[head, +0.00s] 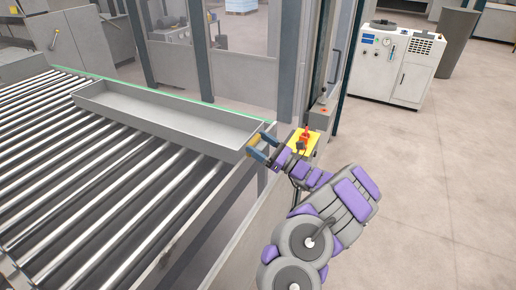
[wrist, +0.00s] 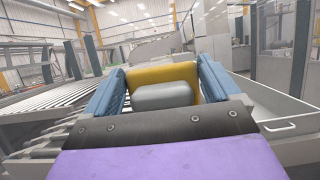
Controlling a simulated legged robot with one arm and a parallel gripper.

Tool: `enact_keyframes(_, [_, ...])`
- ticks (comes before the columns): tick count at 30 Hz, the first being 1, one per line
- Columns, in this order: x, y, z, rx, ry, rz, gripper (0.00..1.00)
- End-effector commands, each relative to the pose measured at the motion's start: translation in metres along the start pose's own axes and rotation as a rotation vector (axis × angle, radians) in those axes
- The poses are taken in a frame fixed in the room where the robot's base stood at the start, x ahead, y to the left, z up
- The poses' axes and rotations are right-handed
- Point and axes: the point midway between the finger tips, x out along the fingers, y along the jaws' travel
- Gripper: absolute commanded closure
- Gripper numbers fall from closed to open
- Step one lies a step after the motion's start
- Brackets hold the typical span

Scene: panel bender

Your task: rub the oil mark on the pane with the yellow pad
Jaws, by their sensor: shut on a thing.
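My gripper (head: 261,146) is at the right end of the grey tray in the head view, above the edge of the roller table. Its blue fingers are shut on the yellow pad (head: 254,142). In the wrist view the yellow pad (wrist: 150,73) sits between the two fingers, with a grey block (wrist: 163,96) on its near side. Glass panes (head: 243,75) in grey frames stand behind the table in the head view, apart from the pad. I cannot make out an oil mark on any pane.
A long, shallow grey tray (head: 160,113) lies on the roller table (head: 90,190). A yellow box (head: 296,150) with a red top is just beyond my arm. A white cabinet (head: 396,65) and a dark bin (head: 456,40) stand at the back right. The right floor is clear.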

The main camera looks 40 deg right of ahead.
Motion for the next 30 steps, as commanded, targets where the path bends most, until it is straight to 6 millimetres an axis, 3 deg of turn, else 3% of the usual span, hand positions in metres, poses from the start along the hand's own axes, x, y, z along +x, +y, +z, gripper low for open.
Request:
enact_keyframes(6, [0.001,-0.011,-0.001,0.001,-0.001,0.001,0.35])
enact_keyframes(17, [0.0,-0.011,0.001,0.001,-0.002,0.002,0.35])
enact_keyframes(30, [-0.036,-0.012,0.017,-0.001,-0.002,0.001,0.35])
